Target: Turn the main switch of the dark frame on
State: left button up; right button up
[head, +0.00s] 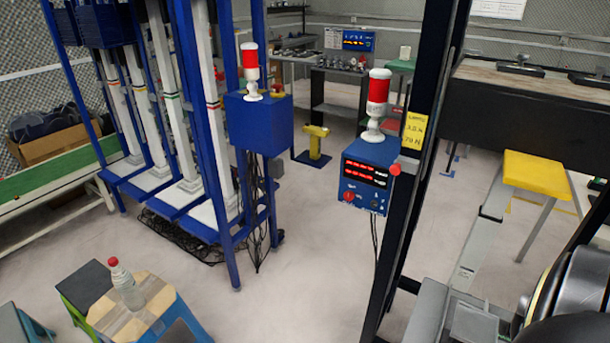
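The dark frame's black post (415,140) stands right of centre. A blue control box (372,152) is fixed at its left side, with a red-and-white signal lamp (377,100) on top. The box front has a dark display (366,172) with lit red digits. A red knob (348,197), which looks like a rotary switch, sits at the lower left of the front; its exact setting is too small to read. A red round button (395,169) is on the box's right side. Neither of my grippers shows in the head view.
A blue frame (216,190) with white columns stands left, carrying another blue box (258,122) with a lamp. Low stools (150,300) with a bottle (126,285) are at bottom left. A yellow-topped stool (537,172) is right of the post. The floor (310,270) before the control box is clear.

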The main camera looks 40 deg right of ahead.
aim_at(349, 196)
jog(key=i, duration=1.7)
jog(key=z, duration=1.4)
